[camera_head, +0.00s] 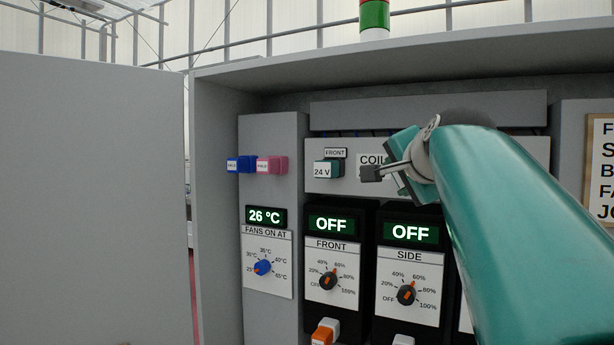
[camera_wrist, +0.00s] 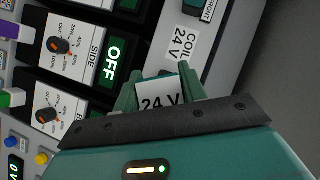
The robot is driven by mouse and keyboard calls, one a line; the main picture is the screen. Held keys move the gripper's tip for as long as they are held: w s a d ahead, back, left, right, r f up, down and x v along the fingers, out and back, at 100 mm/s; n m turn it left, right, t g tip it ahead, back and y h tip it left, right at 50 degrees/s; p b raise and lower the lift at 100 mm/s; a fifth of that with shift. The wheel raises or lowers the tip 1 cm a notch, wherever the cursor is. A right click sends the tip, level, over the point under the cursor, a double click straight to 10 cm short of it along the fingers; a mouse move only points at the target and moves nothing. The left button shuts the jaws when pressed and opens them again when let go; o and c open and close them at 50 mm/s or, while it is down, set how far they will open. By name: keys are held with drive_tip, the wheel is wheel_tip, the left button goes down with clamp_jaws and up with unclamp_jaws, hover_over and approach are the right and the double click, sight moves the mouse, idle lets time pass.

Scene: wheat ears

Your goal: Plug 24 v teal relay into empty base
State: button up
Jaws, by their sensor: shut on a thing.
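My gripper (camera_wrist: 157,84) is shut on a relay (camera_wrist: 160,97) with a white "24 V" label; its fingers lie on both sides of it.
A blue relay (camera_head: 240,164) and a pink relay (camera_head: 271,164) sit on the left side panel. Below are FRONT and SIDE dial modules (camera_head: 330,270) reading OFF, and a 26 °C display (camera_head: 266,216). An open cabinet door (camera_head: 90,180) fills the left.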

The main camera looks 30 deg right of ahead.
drive_tip(key=shift+w+d+f, duration=0.2)
drive_tip(key=shift+w+f, duration=0.05)
drive_tip(key=shift+w, duration=0.25)
drive_tip(key=shift+s+a+r, duration=0.1)
drive_tip(key=shift+s+a, duration=0.15)
drive_tip(key=shift+s, duration=0.05)
drive_tip(key=shift+w+d, duration=0.55)
drive_tip(key=shift+w, duration=0.05)
drive_tip(key=shift+w+d, duration=0.2)
drive_tip(key=shift+d, duration=0.35)
drive_tip(key=shift+w+d, duration=1.05)
drive_tip(key=shift+d, duration=0.2)
drive_tip(key=shift+d, duration=0.1)
drive_tip(key=shift+w+d, duration=0.5)
drive_tip(key=shift+d, duration=0.05)
drive_tip(key=shift+w+d, duration=0.15)
